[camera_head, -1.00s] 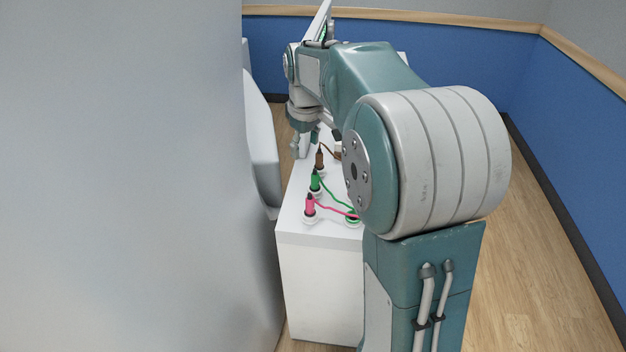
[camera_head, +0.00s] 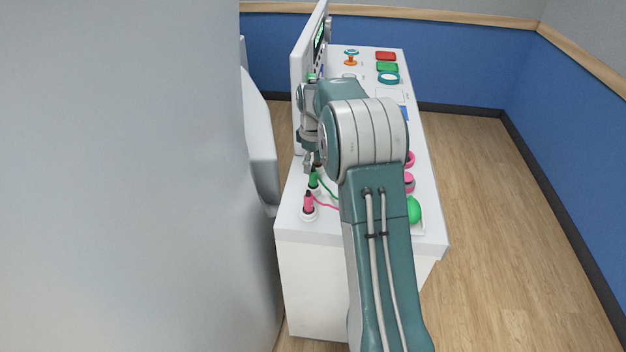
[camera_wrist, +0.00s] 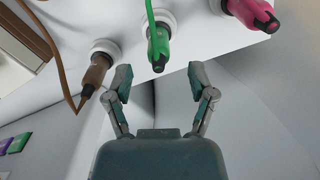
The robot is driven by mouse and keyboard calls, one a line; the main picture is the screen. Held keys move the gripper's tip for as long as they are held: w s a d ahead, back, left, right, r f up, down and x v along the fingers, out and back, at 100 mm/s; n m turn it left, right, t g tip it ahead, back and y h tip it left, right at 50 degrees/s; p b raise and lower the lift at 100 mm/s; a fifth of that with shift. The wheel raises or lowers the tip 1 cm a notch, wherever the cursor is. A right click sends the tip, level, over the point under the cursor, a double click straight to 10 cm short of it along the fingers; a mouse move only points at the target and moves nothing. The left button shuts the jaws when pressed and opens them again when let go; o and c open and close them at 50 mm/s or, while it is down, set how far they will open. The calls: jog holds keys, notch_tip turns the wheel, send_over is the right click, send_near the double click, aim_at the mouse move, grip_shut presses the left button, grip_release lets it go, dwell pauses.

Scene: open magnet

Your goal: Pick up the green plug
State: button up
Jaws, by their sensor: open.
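The green plug (camera_head: 314,178) stands upright in a white round socket near the left edge of the white table, between the pink plug and the brown plug. In the wrist view the green plug (camera_wrist: 159,45) has a dark tip and a green cord, and lies beyond the fingertips, roughly in line with the gap between them. My gripper (camera_wrist: 158,76) has its two fingers apart with nothing between them. In the head view my gripper (camera_head: 308,160) is close behind the green plug, and my arm hides part of the table. I cannot tell whether a finger touches the plug.
The pink plug (camera_head: 308,202) stands in front of the green one. The brown plug (camera_wrist: 96,74) stands on its other side, with its cord hanging near my gripper. A white panel (camera_head: 304,75) rises along the table's left edge. A green ball-like object (camera_head: 414,210) lies at the front right.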

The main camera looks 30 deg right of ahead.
aim_at(313, 170)
notch_tip(313, 170, down, 6)
jog(key=shift+w+r, duration=0.1)
grip_shut()
